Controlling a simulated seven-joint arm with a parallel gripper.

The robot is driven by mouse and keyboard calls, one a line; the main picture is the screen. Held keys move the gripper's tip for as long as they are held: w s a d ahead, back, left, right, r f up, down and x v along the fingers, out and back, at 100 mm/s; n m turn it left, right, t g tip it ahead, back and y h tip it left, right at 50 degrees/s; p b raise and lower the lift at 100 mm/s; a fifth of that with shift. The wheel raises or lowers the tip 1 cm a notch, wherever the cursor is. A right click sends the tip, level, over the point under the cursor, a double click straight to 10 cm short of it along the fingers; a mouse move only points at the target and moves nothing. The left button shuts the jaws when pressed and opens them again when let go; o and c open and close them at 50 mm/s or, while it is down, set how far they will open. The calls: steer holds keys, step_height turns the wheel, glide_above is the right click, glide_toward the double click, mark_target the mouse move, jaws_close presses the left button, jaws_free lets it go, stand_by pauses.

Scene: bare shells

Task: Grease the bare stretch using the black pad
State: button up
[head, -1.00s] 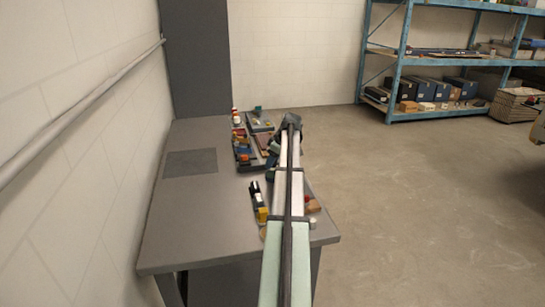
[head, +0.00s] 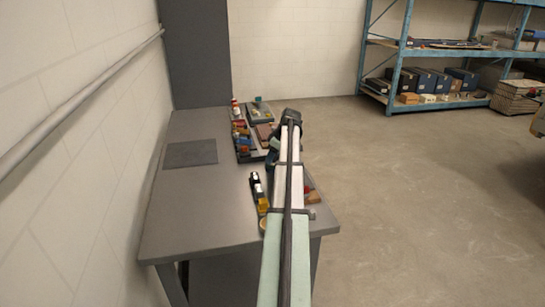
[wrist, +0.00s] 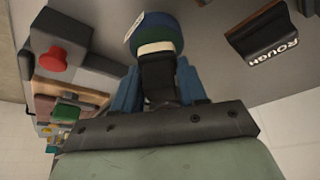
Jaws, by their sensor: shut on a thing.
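My gripper (wrist: 160,82) has blue fingers shut on a black-stemmed piece (wrist: 157,36). That piece has a pale band and a rounded dark blue and green end with a white label, too oblique to read. A black block (wrist: 262,38) with a brown edge and the word ROUGH lies apart from it at the upper right of the wrist view. I cannot tell which of these is the black pad. In the head view my wrist end (head: 290,118) is over the table's right side and its fingers are hidden. I cannot make out the bare stretch for certain.
The grey table (head: 200,215) is mostly clear on its left, around a flat dark grey patch (head: 190,154). Trays of small parts (head: 258,140) line its right side. A grey box with a red button (wrist: 64,58) shows in the wrist view. A wall runs along the left.

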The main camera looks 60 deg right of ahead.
steer(key=shift+f, duration=0.5)
stand_by(0.7)
steer(key=shift+r, duration=0.1)
stand_by(0.4)
steer(key=shift+r, duration=3.4)
